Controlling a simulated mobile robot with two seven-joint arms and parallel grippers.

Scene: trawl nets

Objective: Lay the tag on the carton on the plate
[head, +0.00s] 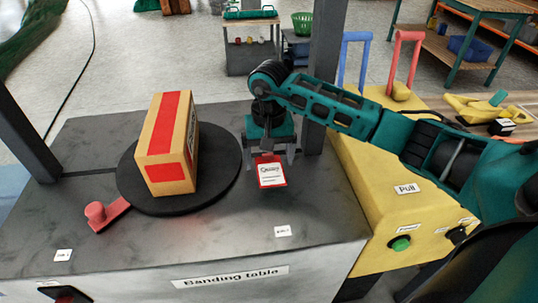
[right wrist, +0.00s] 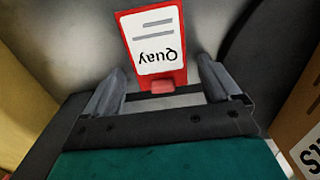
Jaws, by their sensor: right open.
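The tag (head: 271,175) is red with a white label reading "Quay". It appears to lie on the grey banding table (head: 330,222), right of the plate. My right gripper (head: 270,155) is at the tag's far edge, open. In the right wrist view the tag (right wrist: 157,50) shows its small red tab between the spread fingers (right wrist: 160,82), with gaps on both sides. The carton (head: 156,143), brown with red bands, stands on the round dark plate (head: 218,178). Part of the carton (right wrist: 305,130) shows at right in the right wrist view. My left gripper is not in view.
A red handled piece (head: 103,213) lies at the plate's left edge. Dark posts (head: 322,80) rise beside the table. A yellow machine (head: 385,165) with two upright handles adjoins the table's right side. The table's front right is mostly clear.

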